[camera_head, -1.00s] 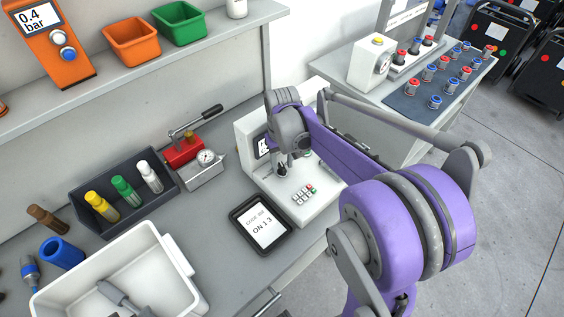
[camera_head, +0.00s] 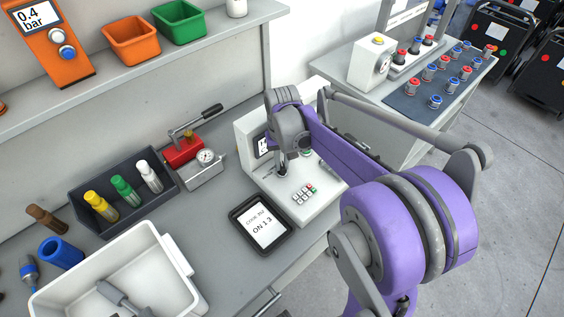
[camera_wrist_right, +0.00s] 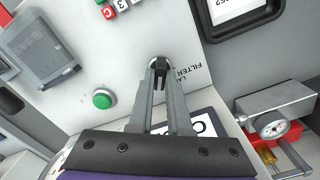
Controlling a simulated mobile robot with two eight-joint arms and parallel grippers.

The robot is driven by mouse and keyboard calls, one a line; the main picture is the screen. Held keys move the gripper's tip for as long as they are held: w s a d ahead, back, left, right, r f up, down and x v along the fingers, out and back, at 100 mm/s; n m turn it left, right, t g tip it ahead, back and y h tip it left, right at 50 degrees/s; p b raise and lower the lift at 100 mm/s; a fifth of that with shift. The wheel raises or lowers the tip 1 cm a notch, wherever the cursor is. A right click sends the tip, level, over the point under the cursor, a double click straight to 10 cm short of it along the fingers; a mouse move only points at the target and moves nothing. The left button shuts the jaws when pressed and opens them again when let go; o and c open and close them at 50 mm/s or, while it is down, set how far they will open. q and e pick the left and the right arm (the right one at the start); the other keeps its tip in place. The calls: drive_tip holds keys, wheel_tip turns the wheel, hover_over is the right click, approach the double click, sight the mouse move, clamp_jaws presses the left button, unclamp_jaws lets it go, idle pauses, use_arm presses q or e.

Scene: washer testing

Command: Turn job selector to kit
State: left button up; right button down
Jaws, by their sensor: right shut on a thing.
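The white tester (camera_head: 320,203) stands on the grey bench, with a screen on its upright back and a keypad on its sloped panel. My right gripper (camera_head: 282,173) reaches down to this panel. In the right wrist view, its two fingertips (camera_wrist_right: 158,70) are closed on a small dark selector knob (camera_wrist_right: 157,63). Printed letters including "FILTER" show beside the knob, partly hidden by the fingers. The knob's pointer direction cannot be made out. A green button (camera_wrist_right: 102,99) sits on the same panel, apart from the gripper. My left gripper is not in view.
A black-framed tablet (camera_head: 261,225) reading "ON 1 3" lies in front of the tester. A red clamp with a gauge (camera_head: 205,157), a dark tray of bottles (camera_head: 146,207) and a white bin (camera_head: 188,255) stand to the left. A side table lies beyond.

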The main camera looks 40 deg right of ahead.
sight(282, 166)
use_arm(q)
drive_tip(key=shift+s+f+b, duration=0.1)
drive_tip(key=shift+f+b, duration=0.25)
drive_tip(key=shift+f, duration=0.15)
use_arm(e)
drive_tip(key=m, duration=0.5)
drive_tip(key=shift+m, duration=0.4)
drive_tip(key=c, duration=0.9)
unclamp_jaws()
drive_tip(key=shift+o, duration=0.2)
drive_tip(key=shift+r, duration=0.1)
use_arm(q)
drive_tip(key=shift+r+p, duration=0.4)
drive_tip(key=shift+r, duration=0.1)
use_arm(e)
wheel_tip(282, 166, up, 11)
drive_tip(key=shift+f, duration=0.2)
